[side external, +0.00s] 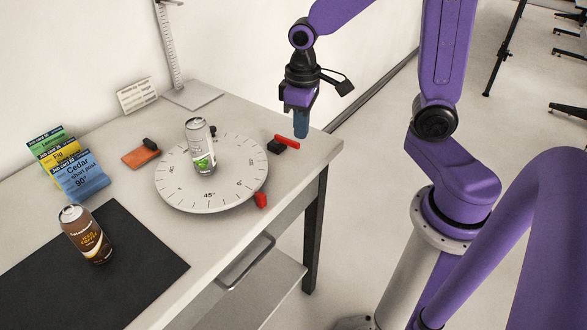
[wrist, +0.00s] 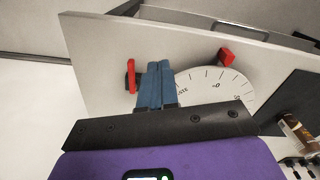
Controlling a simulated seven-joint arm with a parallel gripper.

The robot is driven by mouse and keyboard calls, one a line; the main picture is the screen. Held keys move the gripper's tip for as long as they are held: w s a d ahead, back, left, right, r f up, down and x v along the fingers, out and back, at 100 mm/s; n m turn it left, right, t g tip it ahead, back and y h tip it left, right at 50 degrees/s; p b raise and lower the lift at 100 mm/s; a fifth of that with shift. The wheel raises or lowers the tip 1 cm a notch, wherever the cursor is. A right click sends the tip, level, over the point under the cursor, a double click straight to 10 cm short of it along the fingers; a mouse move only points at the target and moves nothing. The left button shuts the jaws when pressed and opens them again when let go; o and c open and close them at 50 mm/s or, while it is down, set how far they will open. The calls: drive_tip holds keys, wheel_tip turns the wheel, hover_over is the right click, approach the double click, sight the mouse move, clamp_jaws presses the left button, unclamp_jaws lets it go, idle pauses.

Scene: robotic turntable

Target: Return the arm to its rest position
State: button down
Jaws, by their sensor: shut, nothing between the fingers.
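My purple arm holds my gripper (side external: 301,124) up in the air by the right end of the table, in the side external view. Its blue fingers are together and hold nothing. They also show closed in the wrist view (wrist: 157,70), with the table below them. A white turntable dial (side external: 233,191) lies on the table, left of my gripper, and part of it shows in the wrist view (wrist: 205,85). A silver and green can (side external: 200,148) stands upright on the dial. My gripper is clear of both.
A brown can (side external: 88,236) stands on a black mat (side external: 130,270) at the front left. Coloured cards (side external: 83,178) stand behind it. A red bar (side external: 287,142) and a red block (side external: 261,200) sit beside the dial. A vertical ruler stand (side external: 193,96) is at the back.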

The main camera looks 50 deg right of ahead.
drive_tip(key=s+a+r+n, duration=0.1)
drive_tip(key=s+n, duration=0.3)
drive_tip(key=s, duration=0.5)
drive_tip(key=s+a+r+n, duration=0.1)
drive_tip(key=s+n, duration=0.3)
drive_tip(key=s, duration=0.5)
drive_tip(key=shift+s+a+r+n, duration=0.3)
drive_tip(key=shift+a+n, duration=0.1)
drive_tip(key=shift+a, duration=0.4)
